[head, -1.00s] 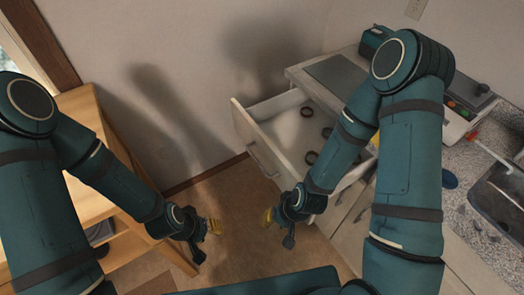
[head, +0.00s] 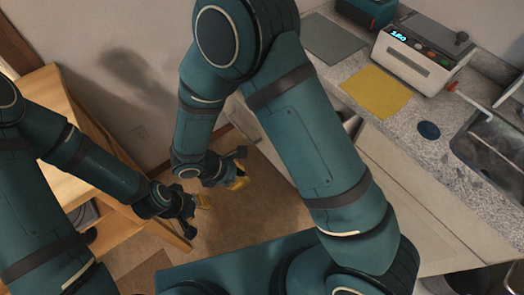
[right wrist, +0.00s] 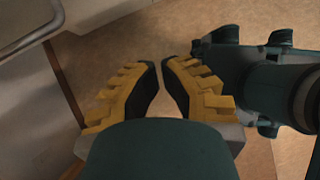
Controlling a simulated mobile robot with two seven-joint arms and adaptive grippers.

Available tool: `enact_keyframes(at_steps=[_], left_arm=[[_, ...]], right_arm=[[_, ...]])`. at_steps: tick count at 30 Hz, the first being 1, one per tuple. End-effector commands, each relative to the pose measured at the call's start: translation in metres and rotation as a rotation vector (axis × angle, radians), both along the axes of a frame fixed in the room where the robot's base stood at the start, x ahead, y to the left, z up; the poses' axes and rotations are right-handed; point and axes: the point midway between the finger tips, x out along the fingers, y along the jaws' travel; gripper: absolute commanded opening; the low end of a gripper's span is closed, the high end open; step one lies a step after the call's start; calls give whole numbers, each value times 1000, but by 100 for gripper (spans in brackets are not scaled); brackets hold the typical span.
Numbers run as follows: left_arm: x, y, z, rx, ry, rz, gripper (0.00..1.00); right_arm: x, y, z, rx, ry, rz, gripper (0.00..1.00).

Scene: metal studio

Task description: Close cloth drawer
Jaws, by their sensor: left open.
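A pale drawer or cabinet front (head: 246,122) shows in the head view in the gap between my right forearm and upper arm. My right arm hides most of the drawer, so how far it stands open cannot be seen. In the right wrist view a pale front (right wrist: 38,95) with a curved metal handle (right wrist: 28,28) is at the upper left. My right gripper (head: 238,180) has its yellow fingers (right wrist: 162,68) apart and empty, pointing over the floor, right of that front. My left gripper (head: 201,201) is open and empty, over the floor by the wooden shelf.
A yellow cloth (head: 376,91) and a grey mat (head: 335,38) lie on the counter. A white device with a display (head: 413,58), a blue disc (head: 429,130) and a sink (head: 495,150) are further right. A wooden shelf unit (head: 65,95) stands at the left. Brown floor is clear around the grippers.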

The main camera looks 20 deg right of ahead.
Motion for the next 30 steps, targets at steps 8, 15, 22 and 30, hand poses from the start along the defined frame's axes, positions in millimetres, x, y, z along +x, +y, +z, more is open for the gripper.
enact_keyframes(at_steps=[8,15,22,30], left_arm=[[0,0,-4,0,1,-1,40],[0,0,-10,0,-1,-1,40],[2,0,-19,1,-5,0,40],[4,1,-26,1,-9,1,40]], right_arm=[[38,19,35,-203,-131,243,0],[45,0,18,-212,-131,245,0],[58,-31,-14,-211,-131,243,0],[73,-67,-32,-207,-132,242,0]])
